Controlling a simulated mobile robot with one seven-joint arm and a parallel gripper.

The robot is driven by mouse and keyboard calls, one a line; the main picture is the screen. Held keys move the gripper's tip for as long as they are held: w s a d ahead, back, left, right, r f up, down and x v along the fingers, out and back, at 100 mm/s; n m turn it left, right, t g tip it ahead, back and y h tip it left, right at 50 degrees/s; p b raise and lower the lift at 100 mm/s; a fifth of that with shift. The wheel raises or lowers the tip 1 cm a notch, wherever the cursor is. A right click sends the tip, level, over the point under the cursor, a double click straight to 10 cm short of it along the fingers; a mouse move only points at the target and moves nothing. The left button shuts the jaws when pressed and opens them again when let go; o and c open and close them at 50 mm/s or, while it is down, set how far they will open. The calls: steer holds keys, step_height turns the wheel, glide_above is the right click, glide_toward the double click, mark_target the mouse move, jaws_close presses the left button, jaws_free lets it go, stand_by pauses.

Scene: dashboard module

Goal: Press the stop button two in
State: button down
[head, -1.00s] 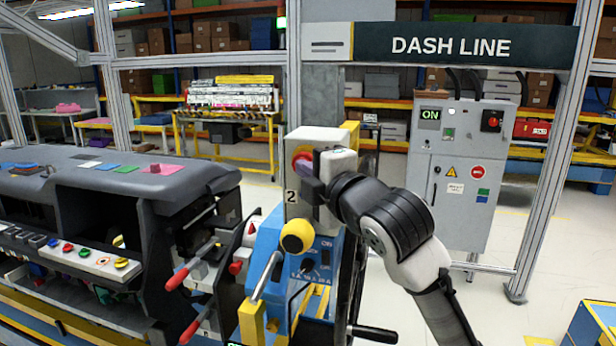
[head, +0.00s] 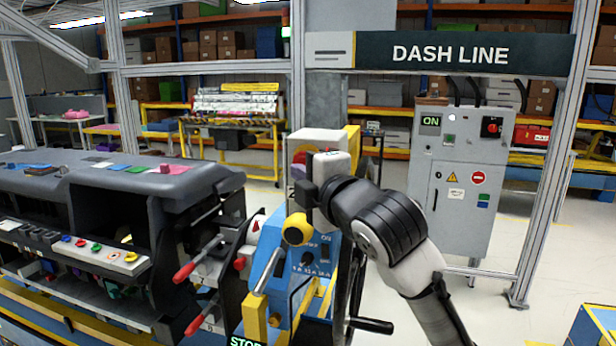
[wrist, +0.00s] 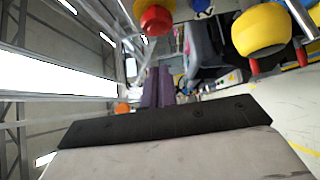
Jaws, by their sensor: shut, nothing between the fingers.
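The stop button is a red mushroom head (head: 299,158) on a yellow collar, on the near face of a white-topped box (head: 318,136) atop the blue stand. In the head view my gripper (head: 298,173) partly covers it and hides the lower box face. In the wrist view the red button (wrist: 156,19) is at the top edge, just beyond my purple fingertips (wrist: 157,72). The fingers are together, with nothing between them. A gap shows between fingertips and button in that picture; its true depth I cannot tell.
A yellow ball-topped lever (head: 298,229) stands close below my gripper, large at the wrist view's upper right (wrist: 262,29). Red-handled levers (head: 184,271) and the dashboard (head: 110,180) are at left. A grey cabinet (head: 458,180) stands behind at right.

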steer(key=b+v, duration=0.2)
steer(key=v, duration=0.6)
steer(key=shift+s+d+f+b, duration=0.2)
steer(key=shift+d+b, duration=0.05)
steer(key=shift+b, duration=0.05)
